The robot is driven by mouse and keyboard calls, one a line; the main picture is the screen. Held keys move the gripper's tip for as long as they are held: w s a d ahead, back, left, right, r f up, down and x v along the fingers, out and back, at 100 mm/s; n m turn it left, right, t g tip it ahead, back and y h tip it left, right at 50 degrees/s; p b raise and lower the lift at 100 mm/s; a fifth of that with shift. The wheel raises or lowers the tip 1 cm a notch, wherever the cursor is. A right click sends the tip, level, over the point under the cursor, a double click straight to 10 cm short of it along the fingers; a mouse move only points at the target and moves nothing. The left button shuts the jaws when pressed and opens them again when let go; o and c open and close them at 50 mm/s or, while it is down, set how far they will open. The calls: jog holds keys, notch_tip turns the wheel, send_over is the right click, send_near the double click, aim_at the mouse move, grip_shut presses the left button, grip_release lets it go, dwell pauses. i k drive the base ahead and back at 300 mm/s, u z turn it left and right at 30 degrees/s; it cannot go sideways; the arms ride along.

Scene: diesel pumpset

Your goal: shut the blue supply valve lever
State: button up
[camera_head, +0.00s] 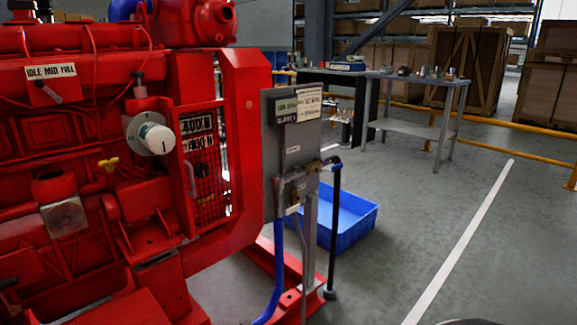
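A blue hose (278,270) hangs below the fittings. My gripper is not in view, so its distance from the lever cannot be seen.
The red diesel engine (95,150) fills the left, with a red base rail (290,290) along the floor. A blue crate (350,228) stands behind the post. A grey table (415,80) with small items is farther back. Floor at right, with a white line (465,235), is clear.

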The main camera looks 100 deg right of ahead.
aim_at(340, 165)
jog(key=z, duration=3.75)
jog(key=k, duration=0.5)
jog(key=z, duration=0.5)
jog(key=i, duration=1.1)
jog(key=z, duration=0.35)
